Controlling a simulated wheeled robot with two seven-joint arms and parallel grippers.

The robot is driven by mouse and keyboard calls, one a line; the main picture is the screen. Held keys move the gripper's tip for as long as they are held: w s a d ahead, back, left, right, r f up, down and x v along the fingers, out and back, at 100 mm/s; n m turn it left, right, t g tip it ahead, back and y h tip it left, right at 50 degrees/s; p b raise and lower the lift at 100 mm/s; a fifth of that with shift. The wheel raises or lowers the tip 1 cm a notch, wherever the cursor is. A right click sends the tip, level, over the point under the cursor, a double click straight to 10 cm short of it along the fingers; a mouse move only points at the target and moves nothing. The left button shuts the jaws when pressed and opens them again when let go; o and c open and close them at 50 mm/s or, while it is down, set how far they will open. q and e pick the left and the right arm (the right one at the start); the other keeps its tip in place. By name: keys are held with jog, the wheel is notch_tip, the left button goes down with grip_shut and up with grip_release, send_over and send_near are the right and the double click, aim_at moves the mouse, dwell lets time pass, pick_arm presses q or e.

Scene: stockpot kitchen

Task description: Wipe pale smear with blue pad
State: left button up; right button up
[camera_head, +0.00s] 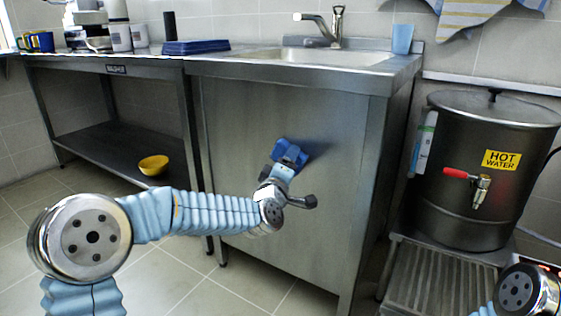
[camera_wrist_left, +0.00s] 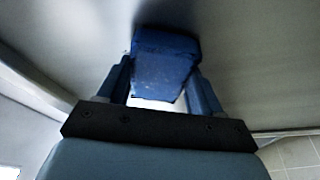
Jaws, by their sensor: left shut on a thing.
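The blue pad (camera_head: 292,149) is at the steel front panel of the sink cabinet (camera_head: 260,115). My left gripper (camera_head: 283,165) is shut on it, and its fingers (camera_wrist_left: 160,85) grip the pad's two sides in the left wrist view. There the blue pad (camera_wrist_left: 165,62) is tilted, with its far end against or very close to the grey panel; I cannot tell if it touches. No pale smear can be made out on the panel in the head view. A bright white patch shows between the fingers below the pad; I cannot tell what it is. My right gripper is out of view.
A hot water urn (camera_head: 478,170) with a red-handled tap stands on a slatted stand (camera_head: 435,275) at the right. A yellow bowl (camera_head: 153,165) sits on the lower shelf at the left. A light blue cup (camera_head: 402,39) stands by the sink.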

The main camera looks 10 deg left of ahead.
pick_arm(q)
jog(key=shift+s+d, duration=0.3)
jog(key=shift+d, duration=0.65)
jog(key=shift+s+d, duration=0.35)
jog(key=shift+d, duration=0.55)
jog(key=shift+s+d, duration=0.3)
jog(key=shift+d, duration=0.65)
jog(key=s+a, duration=0.2)
jog(key=s, duration=0.3)
jog(key=shift+s, duration=0.3)
jog(key=shift+a, duration=0.1)
jog(key=shift+s+a, duration=0.25)
jog(key=shift+s, duration=0.45)
jog(key=shift+s+a, duration=0.25)
jog(key=shift+s, duration=0.45)
